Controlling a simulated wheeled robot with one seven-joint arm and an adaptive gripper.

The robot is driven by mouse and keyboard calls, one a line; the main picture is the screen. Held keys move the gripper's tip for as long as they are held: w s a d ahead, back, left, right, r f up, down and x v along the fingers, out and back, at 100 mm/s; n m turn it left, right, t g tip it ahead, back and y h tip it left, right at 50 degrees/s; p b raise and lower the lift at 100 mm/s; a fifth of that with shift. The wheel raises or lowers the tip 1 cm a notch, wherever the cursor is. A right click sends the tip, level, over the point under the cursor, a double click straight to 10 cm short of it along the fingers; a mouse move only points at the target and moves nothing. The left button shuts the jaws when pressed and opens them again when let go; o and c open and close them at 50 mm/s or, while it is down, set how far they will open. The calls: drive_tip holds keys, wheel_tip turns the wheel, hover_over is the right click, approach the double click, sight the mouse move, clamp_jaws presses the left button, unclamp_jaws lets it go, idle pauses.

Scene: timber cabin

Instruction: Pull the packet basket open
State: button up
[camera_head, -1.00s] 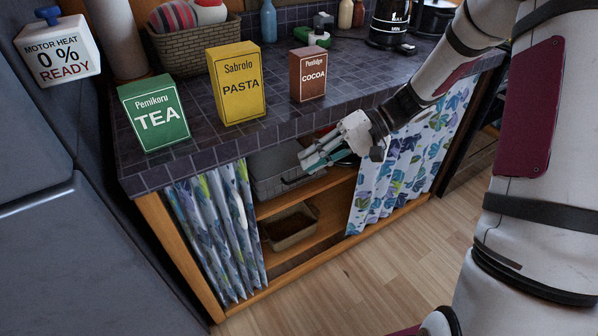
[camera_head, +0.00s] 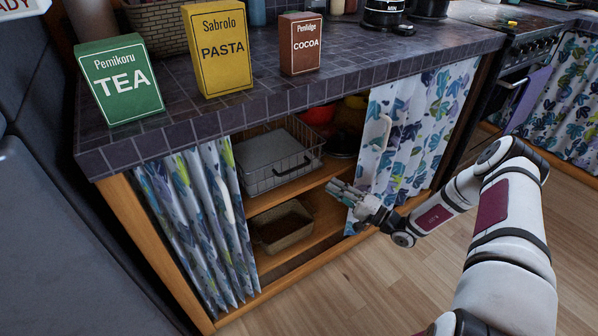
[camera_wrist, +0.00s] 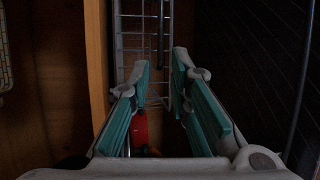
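The wire basket (camera_head: 262,180), which I take as the packet basket, sits on the upper shelf between the parted curtains. A grey flat-topped thing (camera_head: 272,150) fills much of it; I cannot make out packets. A dark handle (camera_head: 292,168) is on the basket's front. My gripper (camera_head: 336,189) is to the right of and a little below the handle, in front of the opening, apart from the basket. In the wrist view my gripper (camera_wrist: 162,62) is open, its teal-padded fingers spread with nothing held. The basket's wires (camera_wrist: 135,45) show beyond the fingertips.
A second basket (camera_head: 282,242) with dark brown contents is on the lower shelf (camera_head: 325,218). Curtains hang at left (camera_head: 195,220) and right (camera_head: 410,130). The countertop (camera_head: 240,108) overhangs the opening. Wooden floor (camera_head: 350,290) in front is clear.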

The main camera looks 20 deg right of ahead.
sight(299, 168)
drive_tip(key=b+x, duration=0.2)
drive_tip(key=x, duration=1.1)
drive_tip(key=shift+w+a+r+b, duration=0.1)
drive_tip(key=shift+w+r+b, duration=0.05)
drive_tip(key=shift+b, duration=0.25)
clamp_jaws()
